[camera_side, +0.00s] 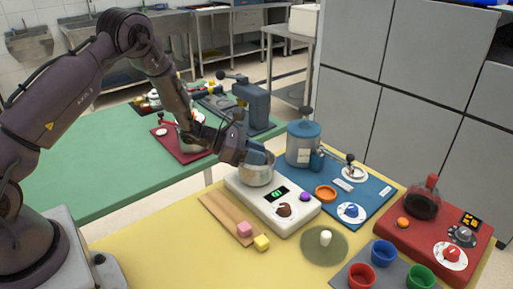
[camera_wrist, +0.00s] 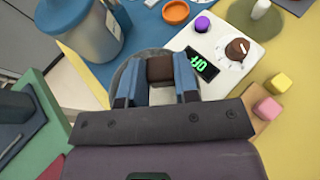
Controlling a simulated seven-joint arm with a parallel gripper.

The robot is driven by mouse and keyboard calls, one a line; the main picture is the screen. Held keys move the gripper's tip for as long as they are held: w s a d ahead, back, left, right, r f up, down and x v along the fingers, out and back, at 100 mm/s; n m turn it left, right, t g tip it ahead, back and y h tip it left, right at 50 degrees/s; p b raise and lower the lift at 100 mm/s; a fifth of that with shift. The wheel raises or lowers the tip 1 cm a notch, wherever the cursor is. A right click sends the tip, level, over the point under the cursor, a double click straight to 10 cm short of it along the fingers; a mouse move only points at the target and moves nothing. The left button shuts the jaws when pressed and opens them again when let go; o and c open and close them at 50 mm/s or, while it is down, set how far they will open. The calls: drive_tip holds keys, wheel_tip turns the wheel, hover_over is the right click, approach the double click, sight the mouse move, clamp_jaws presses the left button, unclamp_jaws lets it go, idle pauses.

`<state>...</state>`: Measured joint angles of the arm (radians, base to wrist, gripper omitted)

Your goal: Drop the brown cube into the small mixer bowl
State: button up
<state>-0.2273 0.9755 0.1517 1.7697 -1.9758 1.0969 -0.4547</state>
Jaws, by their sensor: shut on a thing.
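My gripper (camera_wrist: 160,78) has blue fingers shut on the brown cube (camera_wrist: 160,68) in the wrist view. In the side view my gripper (camera_side: 252,155) is at the small metal mixer bowl (camera_side: 258,176), its fingers at the rim. The bowl sits on a white base (camera_side: 289,216) with a green display and a brown knob. In the wrist view the cube lies over the bowl's opening, and the bowl's grey rim (camera_wrist: 119,75) shows beside the fingers. The cube cannot be made out in the side view. How deep it hangs relative to the rim is unclear.
A blue-lidded canister (camera_side: 303,143) stands close behind the bowl on a blue mat. A pink cube (camera_side: 245,230) and a yellow cube (camera_side: 262,243) are by a wooden board (camera_side: 219,212) in front. A red machine (camera_side: 433,225) and several coloured cups are to the right.

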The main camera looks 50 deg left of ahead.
drive_tip(key=o, duration=1)
drive_tip(key=shift+c, duration=0.2)
drive_tip(key=v, duration=1.3)
